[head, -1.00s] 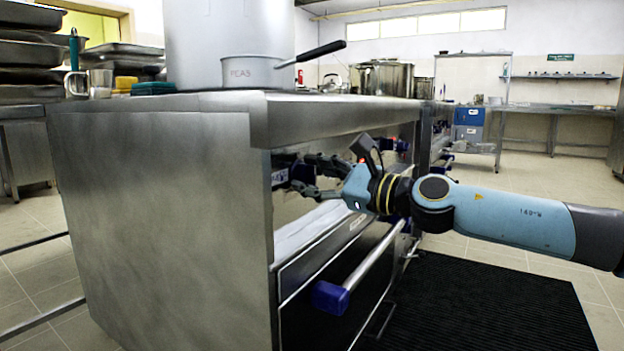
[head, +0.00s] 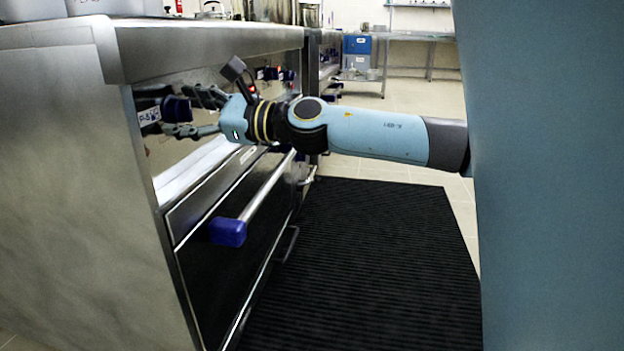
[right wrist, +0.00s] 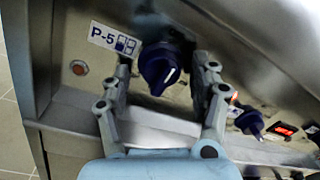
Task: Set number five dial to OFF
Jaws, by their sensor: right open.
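The number five dial (right wrist: 160,68) is a dark blue knob on the steel front panel, beside a white P-5 label (right wrist: 112,38). A white line on the knob's face slants in the right wrist view. In the head view the dial (head: 178,108) is partly covered by fingers. My right gripper (right wrist: 163,75) is open, with one finger on each side of the dial; I cannot tell whether they touch it. In the head view the right gripper (head: 184,112) reaches the panel from the right. My left gripper is not in view.
An oven door handle (head: 268,188) with a blue end sticks out below the dial. Another blue dial (right wrist: 249,121) and a red display (right wrist: 285,130) lie to the right. The counter edge (head: 210,47) overhangs the panel. A black ribbed mat (head: 370,260) covers clear floor.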

